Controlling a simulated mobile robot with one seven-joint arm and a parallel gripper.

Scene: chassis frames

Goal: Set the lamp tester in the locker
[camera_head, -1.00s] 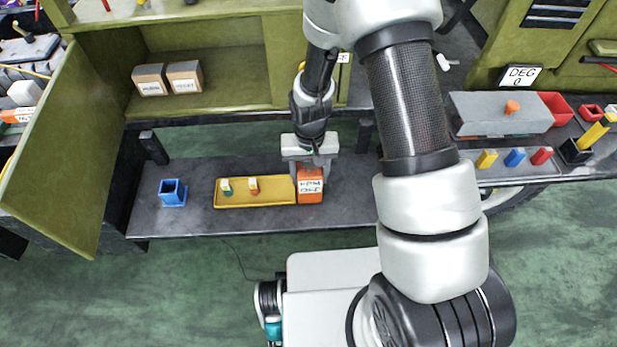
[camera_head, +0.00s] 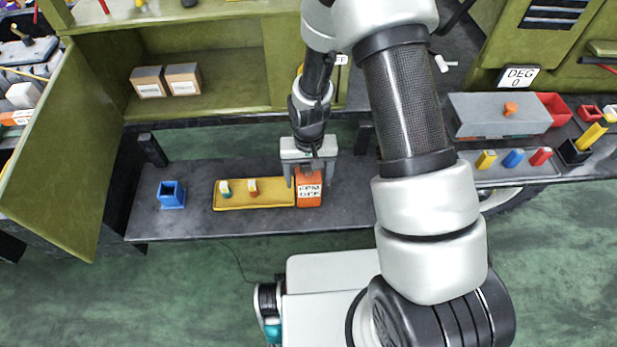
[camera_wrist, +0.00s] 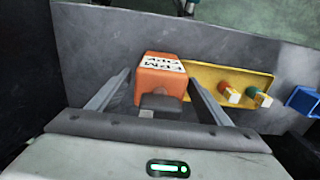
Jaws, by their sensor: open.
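An orange box-shaped device (camera_head: 309,197) with a white label and a dark grey part on one end stands on the low dark bench; I take it as the lamp tester, though its blurred label does not confirm this. It also shows in the wrist view (camera_wrist: 160,77). My gripper (camera_head: 309,178) is open above it, with one finger on each side and gaps visible in the wrist view (camera_wrist: 160,84). The olive locker (camera_head: 235,75) stands behind the bench at the left, its door (camera_head: 60,150) swung wide open. Two small boxes (camera_head: 165,80) sit inside on the left.
A yellow tray (camera_head: 270,203) with two small lamp-like pieces lies directly left of the device. A blue square holder (camera_head: 172,194) stands farther left. The locker's right side inside is bare. The bench right of the device is clear.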

